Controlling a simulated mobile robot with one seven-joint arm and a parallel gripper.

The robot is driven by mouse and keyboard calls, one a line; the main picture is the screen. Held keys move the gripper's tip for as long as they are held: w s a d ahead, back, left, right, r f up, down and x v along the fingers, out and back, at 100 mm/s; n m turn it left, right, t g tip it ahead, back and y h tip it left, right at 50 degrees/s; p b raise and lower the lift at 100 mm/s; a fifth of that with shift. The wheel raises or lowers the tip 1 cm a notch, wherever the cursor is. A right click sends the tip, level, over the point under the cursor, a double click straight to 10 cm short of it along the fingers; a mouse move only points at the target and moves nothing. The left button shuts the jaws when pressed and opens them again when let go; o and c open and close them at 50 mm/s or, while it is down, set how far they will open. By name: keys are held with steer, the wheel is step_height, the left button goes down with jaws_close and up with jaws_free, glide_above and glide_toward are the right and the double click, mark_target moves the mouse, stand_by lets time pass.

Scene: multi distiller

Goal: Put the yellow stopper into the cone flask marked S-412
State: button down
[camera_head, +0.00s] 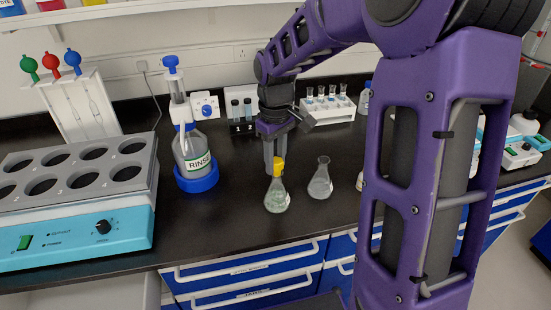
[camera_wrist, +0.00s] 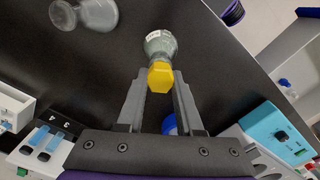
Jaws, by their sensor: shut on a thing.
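The yellow stopper (camera_head: 278,164) sits at the mouth of a cone flask (camera_head: 277,197) that stands on the black bench near its front. The label's text is too small to read. My gripper (camera_head: 274,163) points down over this flask and is shut on the stopper. I cannot tell how deep the stopper is in the neck. A second cone flask (camera_head: 320,182) stands to the right without a stopper.
A rinse bottle (camera_head: 193,150) in a blue base stands to the left. A bath with round wells (camera_head: 80,190) fills the far left. Racks of vials (camera_head: 328,106) stand behind my gripper. The front bench edge is close to both flasks, with blue drawers (camera_head: 250,275) below.

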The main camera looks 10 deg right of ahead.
steer(key=shift+f, duration=0.3)
steer(key=shift+c, duration=2.4)
jaws_free()
step_height(320, 180, up, 18)
steer(key=p, duration=0.2)
steer(key=shift+f, duration=0.25)
steer(key=shift+w, duration=0.1)
